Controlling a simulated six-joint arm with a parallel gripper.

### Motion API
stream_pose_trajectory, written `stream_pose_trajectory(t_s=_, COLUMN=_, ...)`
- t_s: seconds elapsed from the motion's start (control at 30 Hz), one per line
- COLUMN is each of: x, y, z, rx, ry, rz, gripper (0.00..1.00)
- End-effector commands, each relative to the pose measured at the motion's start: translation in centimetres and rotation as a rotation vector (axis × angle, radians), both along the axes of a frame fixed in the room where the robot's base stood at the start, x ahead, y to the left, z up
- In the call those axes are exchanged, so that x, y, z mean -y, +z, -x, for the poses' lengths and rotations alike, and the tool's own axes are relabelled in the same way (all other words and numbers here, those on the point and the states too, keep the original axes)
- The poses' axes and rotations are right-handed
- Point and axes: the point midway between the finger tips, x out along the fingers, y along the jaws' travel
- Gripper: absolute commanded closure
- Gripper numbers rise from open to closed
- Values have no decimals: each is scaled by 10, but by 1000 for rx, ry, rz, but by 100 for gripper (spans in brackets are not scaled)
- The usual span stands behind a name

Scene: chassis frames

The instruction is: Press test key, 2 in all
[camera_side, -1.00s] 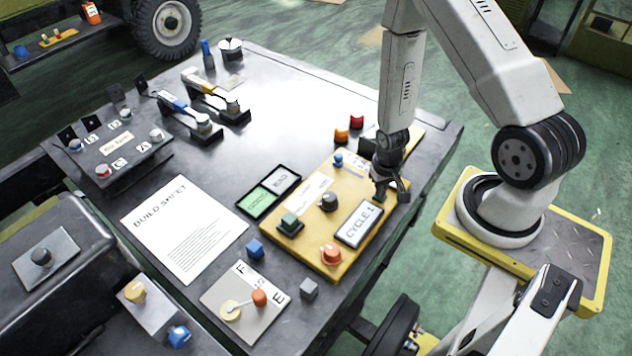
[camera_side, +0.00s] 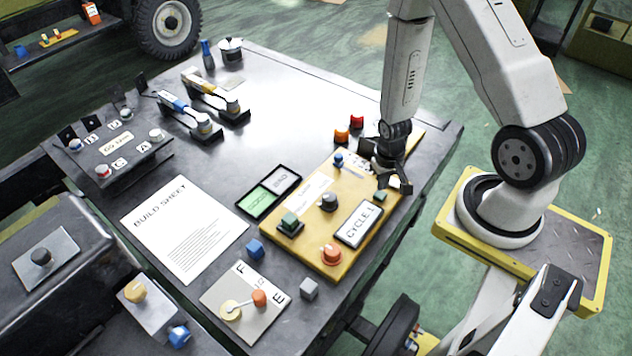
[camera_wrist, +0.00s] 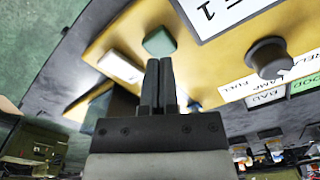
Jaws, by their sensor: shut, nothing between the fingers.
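A yellow panel (camera_side: 345,255) lies at the table's right side. A green key (camera_side: 380,196) sits near its right edge, beside the display (camera_side: 359,224) reading CYCLE 1. I cannot read a label that names the test key. My gripper (camera_side: 383,186) is shut and empty, just above and behind this green key, apart from it as far as I can tell. In the wrist view the green key (camera_wrist: 160,42) lies just beyond the fingertips (camera_wrist: 159,62). Another green key (camera_side: 290,222) stands on a dark base at the panel's left.
A dark knob (camera_side: 329,201), an orange knob (camera_side: 331,254) and a small blue knob (camera_side: 338,159) stand on the panel. Red (camera_side: 357,121) and orange (camera_side: 342,136) pieces stand behind it. A GOOD/BAD card (camera_side: 268,192) and a build sheet (camera_side: 185,229) lie to the left.

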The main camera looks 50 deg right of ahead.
Motion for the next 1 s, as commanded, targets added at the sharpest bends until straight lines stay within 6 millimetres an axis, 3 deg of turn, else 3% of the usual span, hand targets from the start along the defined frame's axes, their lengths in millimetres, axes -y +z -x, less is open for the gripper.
stream_pose_trajectory(t_s=1.0, x=0, y=-11, z=0, rx=0, ry=0, rz=0, gripper=100)
